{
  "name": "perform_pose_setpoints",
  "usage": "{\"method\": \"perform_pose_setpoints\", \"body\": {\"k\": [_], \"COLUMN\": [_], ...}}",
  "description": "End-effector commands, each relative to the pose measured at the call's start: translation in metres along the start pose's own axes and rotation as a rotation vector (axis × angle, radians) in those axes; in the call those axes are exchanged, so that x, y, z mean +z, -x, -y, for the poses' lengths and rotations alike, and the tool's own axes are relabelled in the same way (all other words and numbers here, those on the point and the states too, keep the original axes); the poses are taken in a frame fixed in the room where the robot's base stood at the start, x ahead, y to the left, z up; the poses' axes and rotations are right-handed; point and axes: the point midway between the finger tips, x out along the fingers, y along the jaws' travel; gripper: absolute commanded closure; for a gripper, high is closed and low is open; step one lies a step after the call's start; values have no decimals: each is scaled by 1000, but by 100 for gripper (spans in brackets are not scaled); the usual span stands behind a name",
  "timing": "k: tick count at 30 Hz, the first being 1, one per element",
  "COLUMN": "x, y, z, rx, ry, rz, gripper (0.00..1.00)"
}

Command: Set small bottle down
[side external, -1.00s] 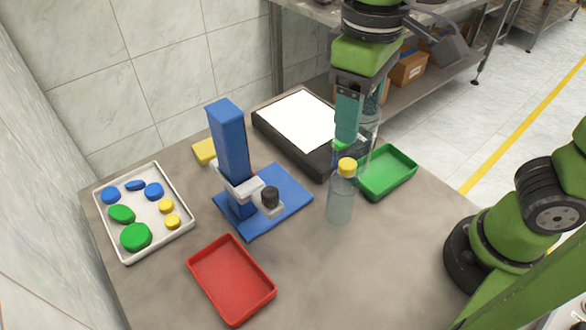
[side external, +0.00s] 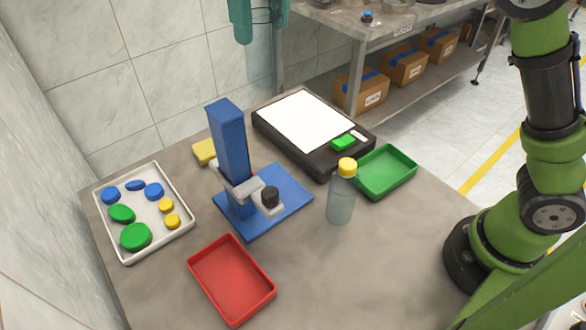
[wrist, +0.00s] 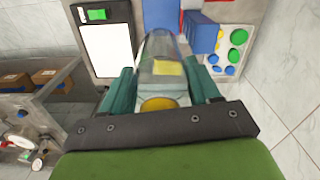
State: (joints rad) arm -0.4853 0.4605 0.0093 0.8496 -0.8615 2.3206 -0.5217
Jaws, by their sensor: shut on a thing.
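My gripper (side external: 258,22) is at the top of the side view, high above and behind the table's far edge, partly cut off by the frame. It is shut on a clear bottle (side external: 260,62), whose lower part hangs in the air in front of the wall. In the wrist view the clear bottle (wrist: 160,48) lies between the teal fingers, with a round yellow part (wrist: 160,103), apparently its cap, close to the palm. Another clear bottle with a yellow cap (side external: 341,192) stands upright on the table, apart from my gripper.
A black scale (side external: 316,132) with a white plate stands at the back. A green tray (side external: 387,172), a red tray (side external: 231,280), a blue capping stand (side external: 228,142) and a white tray of caps (side external: 157,214) surround the standing bottle. A yellow block (side external: 204,151) is behind the stand.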

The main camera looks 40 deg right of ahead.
Motion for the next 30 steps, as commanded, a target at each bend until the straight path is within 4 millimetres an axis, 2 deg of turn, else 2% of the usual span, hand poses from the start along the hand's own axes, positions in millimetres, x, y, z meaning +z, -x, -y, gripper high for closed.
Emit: {"method": "perform_pose_setpoints", "body": {"k": [5, 21, 25, 30], "x": [2, 2, 1, 0], "y": [-36, -181, -208, -224], "z": [0, 1, 2, 2], "rx": [-2, -3, -4, -4], "ry": [1, -2, -2, -2], "rz": [3, 3, 1, -2], "gripper": [80, 80, 80, 80]}}
